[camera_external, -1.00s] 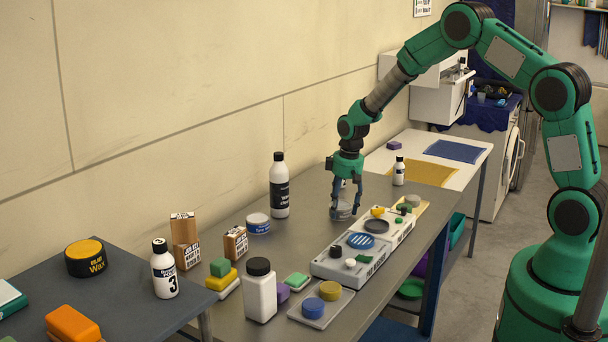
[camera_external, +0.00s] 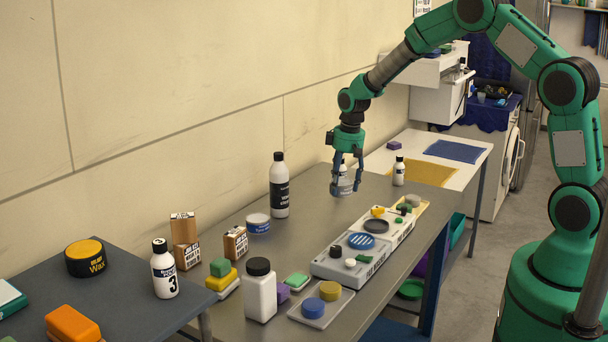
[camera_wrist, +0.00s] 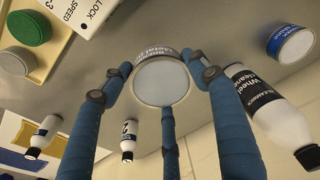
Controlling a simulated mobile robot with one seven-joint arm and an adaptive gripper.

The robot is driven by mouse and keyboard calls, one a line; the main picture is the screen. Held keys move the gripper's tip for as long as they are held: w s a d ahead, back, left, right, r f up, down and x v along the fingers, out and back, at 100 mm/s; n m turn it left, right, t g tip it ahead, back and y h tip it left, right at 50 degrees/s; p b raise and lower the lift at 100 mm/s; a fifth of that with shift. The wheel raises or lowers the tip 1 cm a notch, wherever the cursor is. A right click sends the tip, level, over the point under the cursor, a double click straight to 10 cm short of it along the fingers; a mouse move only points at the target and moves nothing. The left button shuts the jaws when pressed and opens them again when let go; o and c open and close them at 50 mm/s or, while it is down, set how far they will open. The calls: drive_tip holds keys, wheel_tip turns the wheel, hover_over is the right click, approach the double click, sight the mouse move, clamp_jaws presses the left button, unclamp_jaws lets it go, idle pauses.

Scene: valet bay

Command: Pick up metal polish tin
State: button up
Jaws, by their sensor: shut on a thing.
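The metal polish tin (camera_external: 341,187) is a small pale round tin with a dark label band. My gripper (camera_external: 347,186) is shut around its sides and holds it above the grey bench (camera_external: 235,291). In the wrist view the tin (camera_wrist: 162,82) sits between the three blue fingers of my gripper (camera_wrist: 164,98), its pale round face toward the camera. Part of its lettering shows at the top edge. The fingers hide part of the tin in the external view.
A tall wheel cleaner bottle (camera_external: 279,190) and a blue-labelled tin (camera_external: 257,224) stand left of my gripper. A small white bottle (camera_external: 398,172) stands to its right. A long grey unit with coloured parts (camera_external: 327,265) lies in front. Bare bench lies below the tin.

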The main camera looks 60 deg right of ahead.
drive_tip(key=shift+r, duration=0.8)
